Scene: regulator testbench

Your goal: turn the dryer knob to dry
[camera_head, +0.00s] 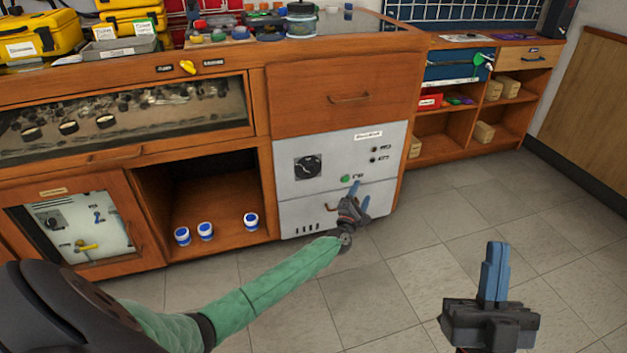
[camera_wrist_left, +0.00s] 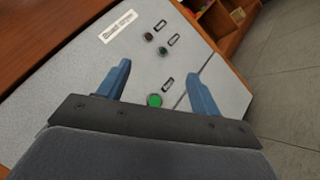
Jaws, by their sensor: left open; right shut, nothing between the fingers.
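A black round dial (camera_head: 308,167) with a light pointer mark sits on the left of the white appliance panel (camera_head: 325,208); it looks like the dryer knob, but its lettering is too small to read. My left gripper (camera_head: 357,188) is open in front of the panel's right part, below and right of the dial. In the left wrist view the two blue fingers (camera_wrist_left: 160,85) stand apart, with a green button (camera_wrist_left: 154,100) showing between them; the dial is out of that view. My right gripper (camera_head: 494,262) is shut and empty over the floor at lower right.
A yellow knob (camera_head: 187,67) between two black labels is on the counter's front edge. A wooden drawer (camera_head: 345,95) is above the panel. Blue-and-white jars (camera_head: 205,230) stand in the open bay to the left. The floor at right is clear.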

